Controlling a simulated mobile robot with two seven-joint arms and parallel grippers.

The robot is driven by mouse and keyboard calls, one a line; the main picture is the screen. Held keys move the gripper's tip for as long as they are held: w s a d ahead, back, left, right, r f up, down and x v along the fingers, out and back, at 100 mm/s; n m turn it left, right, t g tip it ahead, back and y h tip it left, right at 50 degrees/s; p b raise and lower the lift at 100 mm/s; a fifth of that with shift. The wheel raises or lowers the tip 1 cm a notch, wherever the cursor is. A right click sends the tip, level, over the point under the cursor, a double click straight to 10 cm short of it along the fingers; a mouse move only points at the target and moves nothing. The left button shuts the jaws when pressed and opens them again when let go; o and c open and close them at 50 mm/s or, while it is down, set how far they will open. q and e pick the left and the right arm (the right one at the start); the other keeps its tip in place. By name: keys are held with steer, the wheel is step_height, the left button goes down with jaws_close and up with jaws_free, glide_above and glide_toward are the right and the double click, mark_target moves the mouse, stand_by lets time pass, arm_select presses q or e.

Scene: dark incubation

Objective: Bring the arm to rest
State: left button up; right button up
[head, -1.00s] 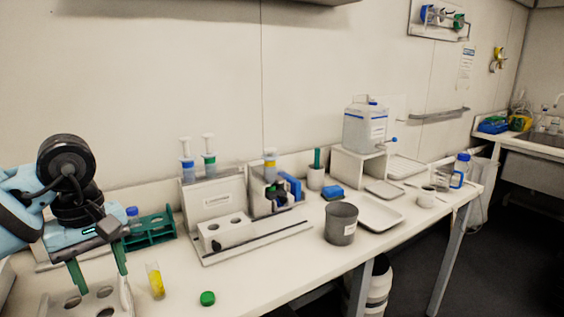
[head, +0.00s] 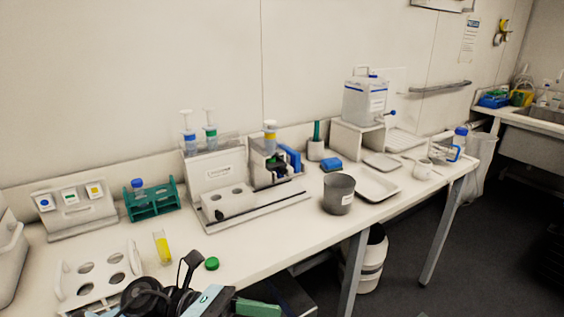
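My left arm's wrist and gripper show only in part at the bottom edge of the head view, in front of the bench. A green finger (head: 258,308) is visible there. The frame edge cuts off the fingertips, so their opening is hidden. My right gripper does not show. A tube of yellow liquid (head: 162,248) stands on the bench beside a white rack with round holes (head: 82,296). A green cap (head: 212,263) lies on the bench to the right of the tube, just beyond my arm.
A green tube rack (head: 152,203) and a panel with coloured labels (head: 72,208) stand at the back left. A grey cup (head: 339,195), a white tray (head: 377,186) and a water container (head: 365,103) are to the right. The bench front between cap and cup is clear.

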arm_select(q)
steer(key=a+f+m+t+y, duration=0.3)
steer(key=f+m+t, duration=0.3)
steer(key=m, duration=0.6)
steer(key=a+f+m+t+y+p, duration=0.1)
steer(key=a+f+m+t+y, duration=0.35)
steer(key=m, duration=0.75)
steer(key=a+f+m+t+y, duration=0.2)
steer(key=f+m+t, duration=0.4)
steer(key=m+t, duration=0.4)
steer(key=s+a+f+n+g+y, duration=0.3)
steer(key=s+f+n+g, duration=0.1)
steer(key=s+f, duration=0.4)
steer(key=s+a+f+n+g+y, duration=0.4)
steer(key=s+f+n, duration=0.3)
steer(key=s, duration=0.5)
step_height(320, 180, down, 2)
steer(key=shift+s+f+p, duration=0.15)
steer(key=shift+s+p, duration=0.15)
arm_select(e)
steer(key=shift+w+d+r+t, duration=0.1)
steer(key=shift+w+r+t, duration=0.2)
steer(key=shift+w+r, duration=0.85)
arm_select(q)
steer(key=shift+a+g, duration=0.1)
steer(key=shift+g, duration=0.15)
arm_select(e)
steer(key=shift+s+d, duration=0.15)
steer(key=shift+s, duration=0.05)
